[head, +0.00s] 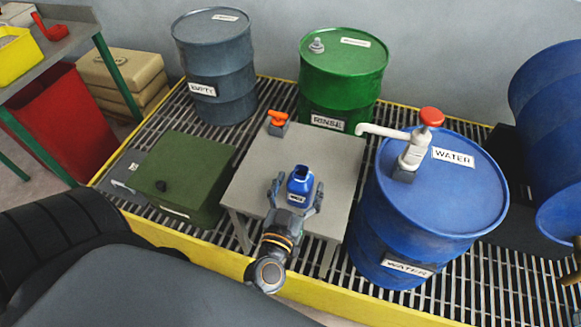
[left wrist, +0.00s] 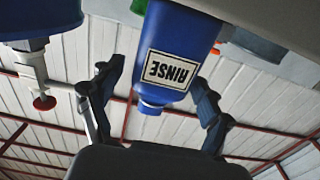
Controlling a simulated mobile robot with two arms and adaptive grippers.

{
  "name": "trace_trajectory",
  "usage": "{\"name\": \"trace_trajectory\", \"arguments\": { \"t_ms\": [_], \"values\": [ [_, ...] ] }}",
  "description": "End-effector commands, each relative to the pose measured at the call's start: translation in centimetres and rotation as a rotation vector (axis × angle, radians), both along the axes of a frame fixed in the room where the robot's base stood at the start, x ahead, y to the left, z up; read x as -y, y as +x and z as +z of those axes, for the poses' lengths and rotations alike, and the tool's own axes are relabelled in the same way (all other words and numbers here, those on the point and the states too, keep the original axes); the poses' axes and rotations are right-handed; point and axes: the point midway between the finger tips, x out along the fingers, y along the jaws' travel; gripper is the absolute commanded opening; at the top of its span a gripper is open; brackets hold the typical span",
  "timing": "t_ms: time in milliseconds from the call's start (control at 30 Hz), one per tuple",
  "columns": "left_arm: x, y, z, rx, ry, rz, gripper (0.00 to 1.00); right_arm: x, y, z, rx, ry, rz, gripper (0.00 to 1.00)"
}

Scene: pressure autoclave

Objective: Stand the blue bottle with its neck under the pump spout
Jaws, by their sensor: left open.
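The blue bottle (head: 300,182) stands upright on the small grey table, its dark open neck upward. It also shows in the left wrist view (left wrist: 178,45), upside down, with a white RINSE label. My left gripper (head: 297,193) is open, with one finger on each side of the bottle; contact is not clear. In the left wrist view the fingers (left wrist: 160,82) also flank it. The white pump (head: 414,150) with a red knob stands on the blue WATER drum (head: 440,205). Its spout (head: 375,130) points left over the table's right edge, right of and behind the bottle.
The grey table (head: 255,175) also bears an orange-handled item (head: 277,122) at its back left. A green RINSE drum (head: 343,75) and a grey EMPTY drum (head: 215,65) stand behind. A green box (head: 185,175) is left. Table top between bottle and spout is clear.

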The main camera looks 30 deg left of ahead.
Motion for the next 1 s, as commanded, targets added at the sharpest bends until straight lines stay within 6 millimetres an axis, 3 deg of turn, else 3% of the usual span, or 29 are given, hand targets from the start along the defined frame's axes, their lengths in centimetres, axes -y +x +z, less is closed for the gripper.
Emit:
{"name": "trace_trajectory", "arguments": {
  "t_ms": [300, 500, 867, 933, 1000],
  "values": [
    [1.6, -6.6, -0.3, -0.005, 0.001, -0.003, 0.78, 0.1, 0.0, -1.0, 0.000, -0.001, -0.001, 0.82],
    [2.3, -9.5, -0.1, -0.002, 0.000, -0.001, 0.78, 0.2, 0.0, -1.3, 0.000, -0.003, -0.001, 0.82],
    [2.5, -10.5, 0.0, 0.000, -0.001, -0.001, 0.78, 0.4, 0.0, -1.3, -0.001, -0.005, 0.000, 0.82],
    [2.8, -10.4, -0.6, -0.010, 0.000, -0.014, 0.78, 0.4, 0.0, -1.3, -0.001, -0.005, 0.000, 0.82],
    [3.7, -10.3, -2.5, -0.040, 0.001, -0.049, 0.78, 0.4, 0.0, -1.3, -0.001, -0.005, 0.000, 0.82]
  ]
}}
